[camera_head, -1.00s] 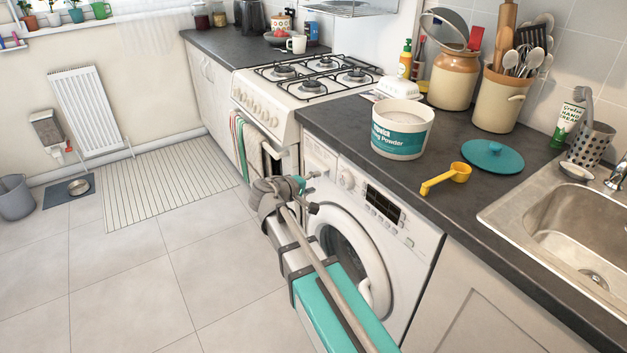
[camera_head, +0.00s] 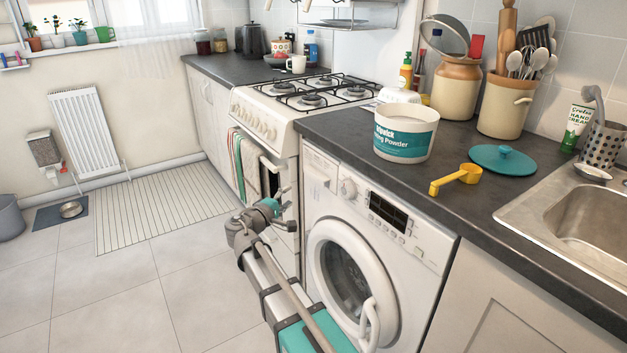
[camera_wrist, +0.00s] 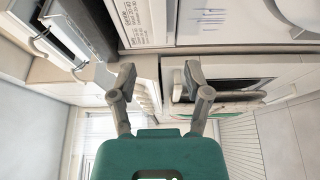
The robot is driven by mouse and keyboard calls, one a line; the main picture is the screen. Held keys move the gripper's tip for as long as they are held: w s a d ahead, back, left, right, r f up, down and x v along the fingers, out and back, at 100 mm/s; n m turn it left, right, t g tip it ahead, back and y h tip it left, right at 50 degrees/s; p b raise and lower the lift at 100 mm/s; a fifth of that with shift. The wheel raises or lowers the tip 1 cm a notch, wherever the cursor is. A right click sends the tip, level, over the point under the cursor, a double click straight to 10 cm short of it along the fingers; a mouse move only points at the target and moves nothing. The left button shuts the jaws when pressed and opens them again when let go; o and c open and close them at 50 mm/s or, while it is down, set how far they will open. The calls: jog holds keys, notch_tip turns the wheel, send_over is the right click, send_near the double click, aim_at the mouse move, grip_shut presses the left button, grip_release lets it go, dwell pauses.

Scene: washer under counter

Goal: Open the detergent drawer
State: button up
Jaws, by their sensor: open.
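The white washing machine (camera_head: 352,255) stands under the dark counter. Its detergent drawer (camera_head: 320,170) is at the upper left of its front, left of the round dial, and looks shut. My gripper (camera_head: 287,207) is in front of the gap between cooker and washer, left of and lower than the drawer, apart from it. In the wrist view my gripper (camera_wrist: 158,80) has its two fingers spread with nothing between them. A white panel with printed lines shows at the top there; I cannot tell whether it is the drawer.
The cooker (camera_head: 268,128), with towels (camera_head: 247,165) on its front rail, is left of the washer. The washer door (camera_head: 347,275) is shut. A powder tub (camera_head: 404,135), a yellow scoop (camera_head: 457,178) and a teal lid (camera_head: 502,159) are on the counter.

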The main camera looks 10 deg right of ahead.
aim_at(313, 178)
jog(key=x, duration=1.3)
jog(key=shift+w+d, duration=0.25)
jog(key=shift+w, duration=0.05)
jog(key=shift+s+d, duration=0.1)
grip_shut()
